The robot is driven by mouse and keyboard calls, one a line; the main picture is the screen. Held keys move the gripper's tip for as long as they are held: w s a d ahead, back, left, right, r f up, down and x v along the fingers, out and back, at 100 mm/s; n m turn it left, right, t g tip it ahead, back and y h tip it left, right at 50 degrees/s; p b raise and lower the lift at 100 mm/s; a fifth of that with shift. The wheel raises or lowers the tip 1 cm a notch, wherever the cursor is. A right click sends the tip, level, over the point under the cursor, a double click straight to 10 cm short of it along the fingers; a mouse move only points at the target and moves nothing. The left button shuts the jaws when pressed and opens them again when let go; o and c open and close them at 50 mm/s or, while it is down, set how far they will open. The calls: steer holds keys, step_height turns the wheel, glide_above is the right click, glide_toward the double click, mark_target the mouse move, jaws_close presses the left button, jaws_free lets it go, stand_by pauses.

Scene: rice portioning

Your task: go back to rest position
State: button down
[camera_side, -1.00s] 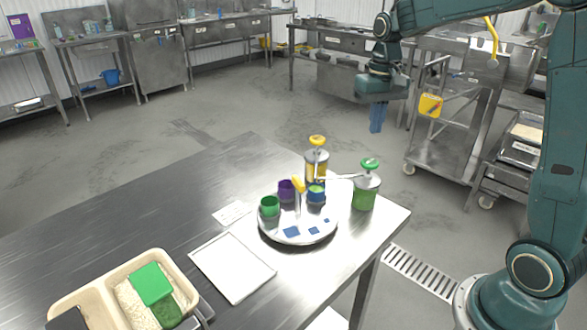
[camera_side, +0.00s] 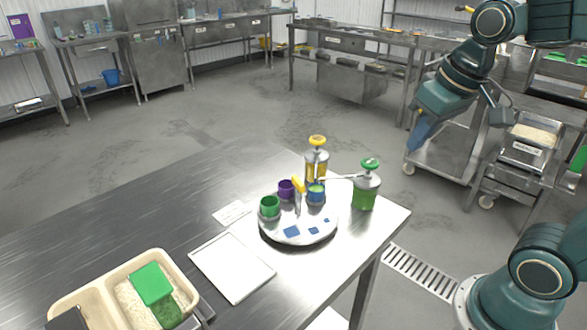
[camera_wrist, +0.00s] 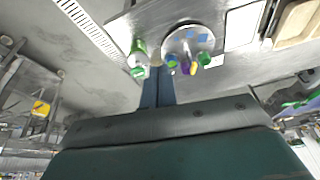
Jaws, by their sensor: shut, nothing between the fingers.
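My gripper (camera_side: 416,137) is at the right of the side view, tilted downward to the left, over the floor and well clear of the steel table (camera_side: 130,195). Its blue fingers are together and empty. In the wrist view the fingers (camera_wrist: 158,86) also show shut with nothing between them. The round tray (camera_side: 298,238) on the table holds a green cup (camera_side: 269,206), a purple cup (camera_side: 286,188), a blue cup (camera_side: 316,193) and a yellow-topped upright piece (camera_side: 298,186). My gripper touches none of these.
A green pump bottle (camera_side: 365,192) and a yellow pump bottle (camera_side: 317,164) stand near the table's far right edge. A white flat tray (camera_side: 232,267) and a cream bin (camera_side: 70,301) with rice lie nearer. A steel cart (camera_side: 440,155) stands behind my gripper.

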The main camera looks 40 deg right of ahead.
steer(key=s+a+f+n+t, duration=0.1)
steer(key=s+a, duration=0.1)
steer(key=s, duration=0.4)
steer(key=shift+a+f+n+t, duration=0.2)
steer(key=shift+f+n+t, duration=0.1)
steer(key=shift+f+n, duration=0.1)
